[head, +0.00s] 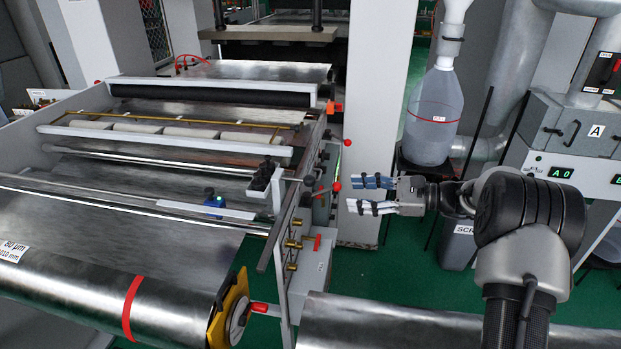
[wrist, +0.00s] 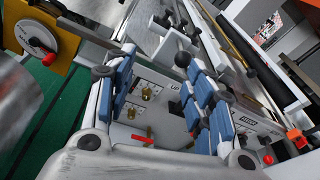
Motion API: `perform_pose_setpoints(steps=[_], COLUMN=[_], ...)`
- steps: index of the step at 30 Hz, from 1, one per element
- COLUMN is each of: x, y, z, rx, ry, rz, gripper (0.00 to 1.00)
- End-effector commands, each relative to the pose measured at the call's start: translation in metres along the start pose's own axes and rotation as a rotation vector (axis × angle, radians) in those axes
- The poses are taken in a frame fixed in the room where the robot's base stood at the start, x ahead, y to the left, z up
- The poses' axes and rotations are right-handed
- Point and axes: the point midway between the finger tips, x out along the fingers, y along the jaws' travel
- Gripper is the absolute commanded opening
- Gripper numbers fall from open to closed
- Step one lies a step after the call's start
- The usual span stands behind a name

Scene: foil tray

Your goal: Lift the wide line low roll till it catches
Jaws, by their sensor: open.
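The wide foil line (head: 290,215) fills the left of the head view, with its side plate facing my gripper. A bright slim roll (head: 165,160) crosses its middle, and another (head: 140,207) crosses nearer the front. I cannot tell which is the low roll, or whether it is caught. My gripper (head: 353,193) is open and empty, to the right of the side plate and apart from it. In the wrist view its blue-padded fingers (wrist: 160,66) stand apart before the side panel. A black ball knob (wrist: 183,58) shows between them, with a partly hidden label below.
A large foil roll (head: 75,295) with a red band lies at the front left. Red-tipped levers (head: 337,187) and brass fittings (head: 293,244) stick out from the side plate. A hopper bottle (head: 432,115) and scrap bin (head: 460,243) stand behind my arm.

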Motion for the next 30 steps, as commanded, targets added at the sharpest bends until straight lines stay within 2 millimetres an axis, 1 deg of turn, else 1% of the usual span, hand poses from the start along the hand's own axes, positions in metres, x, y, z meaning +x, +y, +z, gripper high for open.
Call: perform_pose_setpoints(steps=[1, 3, 6, 10, 13, 17, 30], x=[-0.005, -0.01, -0.016, -0.016, -0.008, 0.015, 0.109], y=[-0.007, -0.016, -0.023, -0.028, -0.029, -0.031, -0.045], z=[-0.016, -0.029, -0.041, -0.047, -0.046, -0.043, -0.031], rx=[0.038, 0.074, 0.107, 0.125, 0.126, 0.126, 0.124], ry=[-0.035, -0.077, -0.118, -0.141, -0.145, -0.144, -0.143], rz=[-0.034, -0.075, -0.111, -0.132, -0.134, -0.131, -0.131], gripper=[0.49, 0.49, 0.49, 0.49, 0.49, 0.49, 0.49])
